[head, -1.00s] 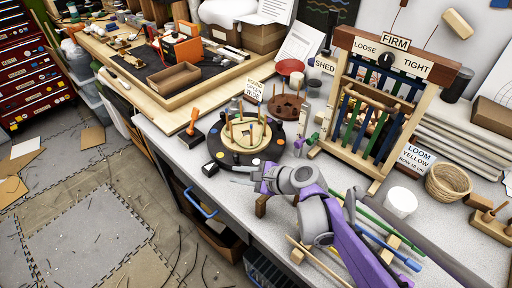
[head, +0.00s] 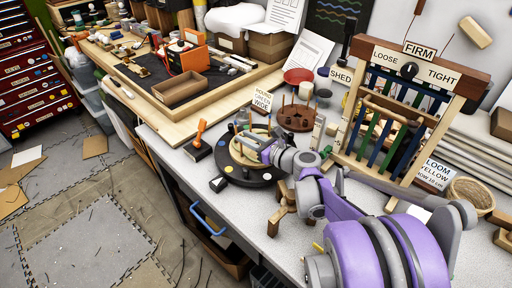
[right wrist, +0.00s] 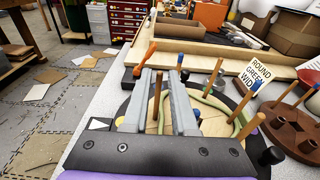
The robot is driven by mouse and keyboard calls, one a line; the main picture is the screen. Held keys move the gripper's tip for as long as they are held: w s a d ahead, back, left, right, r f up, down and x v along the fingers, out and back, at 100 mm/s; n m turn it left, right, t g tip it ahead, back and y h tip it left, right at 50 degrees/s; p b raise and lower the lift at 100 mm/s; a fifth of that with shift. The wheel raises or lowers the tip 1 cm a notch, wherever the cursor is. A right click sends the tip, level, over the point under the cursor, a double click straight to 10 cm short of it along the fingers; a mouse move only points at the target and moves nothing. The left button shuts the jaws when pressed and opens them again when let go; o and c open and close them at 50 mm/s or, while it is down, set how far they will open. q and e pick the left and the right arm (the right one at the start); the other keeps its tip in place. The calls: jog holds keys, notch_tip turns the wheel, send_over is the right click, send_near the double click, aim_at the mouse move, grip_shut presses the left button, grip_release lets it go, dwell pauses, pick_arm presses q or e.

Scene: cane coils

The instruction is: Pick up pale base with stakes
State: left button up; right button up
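The pale round base with stakes (head: 238,154) sits on the dark round turntable (head: 243,178), partly hidden by my right gripper (head: 247,140). In the right wrist view the pale base (right wrist: 214,124) shows its upright brown stakes and a green strand curving around some of them. My right gripper (right wrist: 160,74) is open, its two grey fingers apart and reaching over the base. A stake (right wrist: 157,95) stands in the gap between the fingers; I cannot tell whether either finger touches it. My left gripper is not in view.
A brown base with stakes (head: 295,117) stands behind, near the "round green wide" card (head: 263,100). The wooden loom frame (head: 390,125) stands to the right. The bench's front edge is close.

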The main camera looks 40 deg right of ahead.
jog(key=w, duration=0.2)
jog(key=shift+w+a+f, duration=0.15)
jog(key=shift+w+f, duration=0.1)
jog(key=shift+w, duration=0.15)
grip_shut()
dwell(1.1)
